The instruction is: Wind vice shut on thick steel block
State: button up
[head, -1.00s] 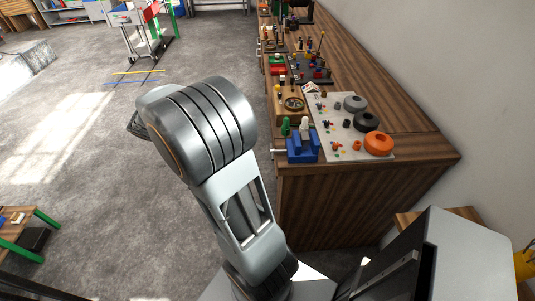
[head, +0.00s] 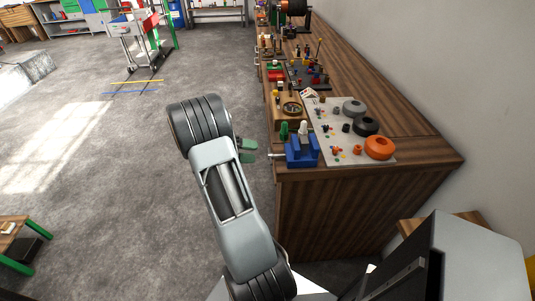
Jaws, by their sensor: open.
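The blue vice (head: 302,153) stands at the near left corner of the wooden bench. Its screw and handle (head: 278,156) stick out to the left, past the bench edge. The steel block cannot be made out at this size; I cannot tell whether anything is between the jaws. My gripper (head: 250,151), with green fingers, is open, to the left of the vice handle and close to it. I cannot tell whether the fingers are around the handle or short of it. My arm hides part of the gripper.
Right of the vice lies a pale board (head: 345,130) with grey, black and orange rings (head: 379,148). Green and white pegs (head: 303,129) stand behind the vice. A wooden tray with a round dial (head: 291,109) is farther back.

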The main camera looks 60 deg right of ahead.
aim_at(276, 156)
jog(key=x, duration=0.6)
jog(key=c, duration=0.9)
